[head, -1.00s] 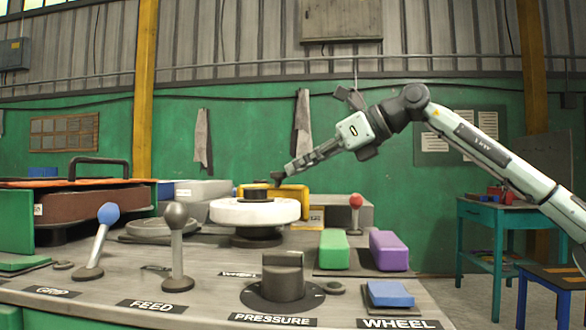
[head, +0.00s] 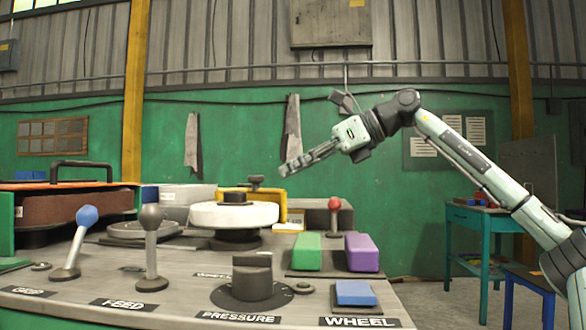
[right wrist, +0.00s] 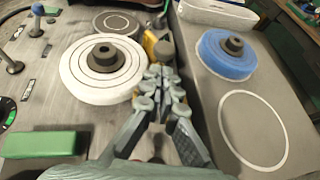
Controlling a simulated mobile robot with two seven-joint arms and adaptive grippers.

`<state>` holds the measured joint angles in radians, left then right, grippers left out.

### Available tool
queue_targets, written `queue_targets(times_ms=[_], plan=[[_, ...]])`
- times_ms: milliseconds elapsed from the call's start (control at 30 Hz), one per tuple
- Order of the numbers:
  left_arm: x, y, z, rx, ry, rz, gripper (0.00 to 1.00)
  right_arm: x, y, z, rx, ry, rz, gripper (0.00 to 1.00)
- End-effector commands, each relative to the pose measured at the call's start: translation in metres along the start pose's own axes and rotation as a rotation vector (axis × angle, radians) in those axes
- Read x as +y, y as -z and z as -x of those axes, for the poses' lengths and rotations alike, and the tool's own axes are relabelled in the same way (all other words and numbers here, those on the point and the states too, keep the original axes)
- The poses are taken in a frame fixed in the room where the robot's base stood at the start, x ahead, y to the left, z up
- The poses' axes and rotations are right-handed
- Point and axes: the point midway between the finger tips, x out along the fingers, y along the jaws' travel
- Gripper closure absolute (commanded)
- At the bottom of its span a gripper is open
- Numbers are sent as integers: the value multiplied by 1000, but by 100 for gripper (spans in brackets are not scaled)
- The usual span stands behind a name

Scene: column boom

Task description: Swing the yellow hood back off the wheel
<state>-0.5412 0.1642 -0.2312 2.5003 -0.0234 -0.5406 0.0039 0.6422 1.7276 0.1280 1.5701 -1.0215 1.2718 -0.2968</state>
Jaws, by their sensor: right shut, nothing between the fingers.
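The yellow hood (head: 279,200) stands behind the white wheel (head: 234,215), whose top is uncovered. A dark knob (head: 256,182) stands up on the hood. In the right wrist view the hood (right wrist: 150,43) is beside the white wheel (right wrist: 102,70), partly hidden by its grey knob (right wrist: 165,48) and my fingers. My right gripper (head: 284,171) is shut and empty, above and to the right of the knob in the head view and apart from it. The right wrist view shows its closed fingers (right wrist: 161,74) pointing toward the knob. My left gripper is not in view.
A blue wheel (right wrist: 228,53) lies on the bench in the right wrist view. The bench also carries a green block (head: 307,251), a purple block (head: 361,252), a red-knobbed lever (head: 334,204) and a blue-knobbed lever (head: 86,216). Space above the bench is open.

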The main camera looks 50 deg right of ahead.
Motion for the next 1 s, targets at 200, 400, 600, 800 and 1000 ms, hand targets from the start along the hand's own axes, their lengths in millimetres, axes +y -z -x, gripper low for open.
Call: queue_targets(times_ms=[200,400,600,800,1000], plan=[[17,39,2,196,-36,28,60,2,0,48,-6,3,0,100],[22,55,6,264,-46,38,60,4,-1,84,-2,2,0,100],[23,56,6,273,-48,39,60,5,0,99,-1,0,0,100],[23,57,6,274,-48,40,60,5,0,100,0,0,0,100],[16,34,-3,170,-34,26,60,5,-11,106,0,0,0,100]])
